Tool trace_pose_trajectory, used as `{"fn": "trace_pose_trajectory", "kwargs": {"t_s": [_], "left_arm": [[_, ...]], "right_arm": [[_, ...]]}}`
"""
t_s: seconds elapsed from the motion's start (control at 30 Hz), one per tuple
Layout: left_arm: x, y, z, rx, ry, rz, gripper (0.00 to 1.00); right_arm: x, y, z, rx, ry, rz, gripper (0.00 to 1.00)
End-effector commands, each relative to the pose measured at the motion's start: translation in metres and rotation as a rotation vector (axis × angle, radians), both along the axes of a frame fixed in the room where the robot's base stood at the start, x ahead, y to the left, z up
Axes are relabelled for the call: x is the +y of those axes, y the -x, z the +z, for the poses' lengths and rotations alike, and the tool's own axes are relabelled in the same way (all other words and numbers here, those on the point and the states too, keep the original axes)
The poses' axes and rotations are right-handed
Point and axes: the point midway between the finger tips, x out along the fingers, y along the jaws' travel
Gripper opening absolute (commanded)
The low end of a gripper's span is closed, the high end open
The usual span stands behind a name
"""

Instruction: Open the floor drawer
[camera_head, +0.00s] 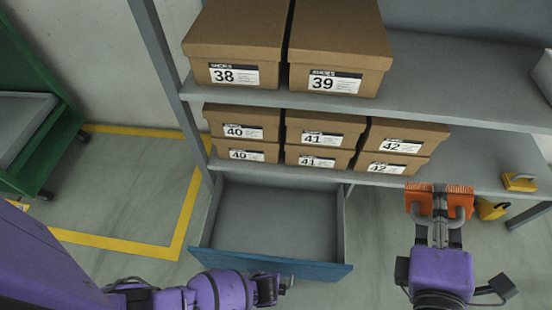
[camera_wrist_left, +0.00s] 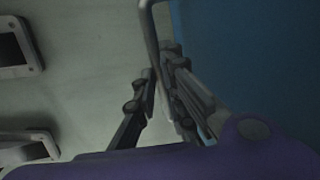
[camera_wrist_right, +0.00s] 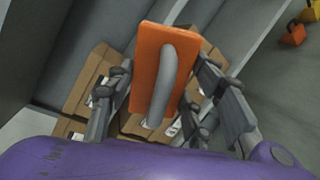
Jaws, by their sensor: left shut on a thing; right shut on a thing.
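The floor drawer (camera_head: 280,215) stands pulled out below the shelves, with its empty grey inside showing and a blue front (camera_head: 270,264). My left gripper (camera_head: 280,289) is at the outer side of the blue front. In the left wrist view its fingers (camera_wrist_left: 160,85) are shut on the grey bar handle (camera_wrist_left: 148,35) beside the blue panel (camera_wrist_left: 250,60). My right gripper (camera_head: 440,215) is raised at the right, shut on an orange block with a grey handle (camera_head: 427,192). In the right wrist view the orange block (camera_wrist_right: 151,50) sits between the fingers (camera_wrist_right: 160,105).
Shoe boxes marked 38 (camera_head: 235,45) and 39 (camera_head: 338,50) stand on the upper shelf (camera_head: 440,90). Smaller boxes (camera_head: 325,130) are stacked on the lower shelf (camera_head: 470,178). A yellow handled block (camera_head: 519,182) is at the right. A green cart (camera_head: 30,60) stands left, beyond yellow floor tape (camera_head: 185,215).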

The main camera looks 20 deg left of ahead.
Motion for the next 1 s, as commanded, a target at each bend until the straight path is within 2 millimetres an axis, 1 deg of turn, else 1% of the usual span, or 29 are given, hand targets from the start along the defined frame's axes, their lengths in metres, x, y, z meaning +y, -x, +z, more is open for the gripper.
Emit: {"fn": "trace_pose_trajectory", "kwargs": {"t_s": [0.07,0.1,0.2,0.23,0.53,0.67,0.77,0.87,1.0], "left_arm": [[-0.002,0.002,-0.001,0.002,0.003,-0.002,0.0],[-0.002,0.002,-0.001,0.002,0.004,-0.001,0.13],[-0.001,0.002,-0.001,0.002,0.003,0.0,0.26],[-0.001,0.002,-0.001,0.002,0.003,0.0,0.27],[0.0,0.001,0.0,0.001,0.001,0.0,0.27],[-0.001,0.002,0.006,0.0,0.003,-0.001,0.27],[-0.002,0.004,0.017,0.0,0.003,0.0,0.27],[-0.002,0.007,0.032,0.0,0.003,-0.001,0.27],[-0.003,0.012,0.058,0.0,0.004,-0.001,0.27]], "right_arm": [[0.0,0.0,0.0,0.0,0.0,0.0,0.17],[0.0,0.0,0.0,0.0,0.0,0.0,0.17],[0.0,0.0,0.0,0.0,0.0,0.0,0.17],[0.0,0.0,0.0,0.0,0.0,0.0,0.17],[0.0,0.0,0.0,0.0,0.0,0.0,0.17],[0.0,0.0,0.0,0.0,0.0,0.0,0.17],[0.0,0.0,0.0,0.0,0.0,0.0,0.17],[0.0,0.0,0.0,-0.001,0.0,0.0,0.17],[0.0,0.0,0.0,-0.001,0.0,0.0,0.17]]}}
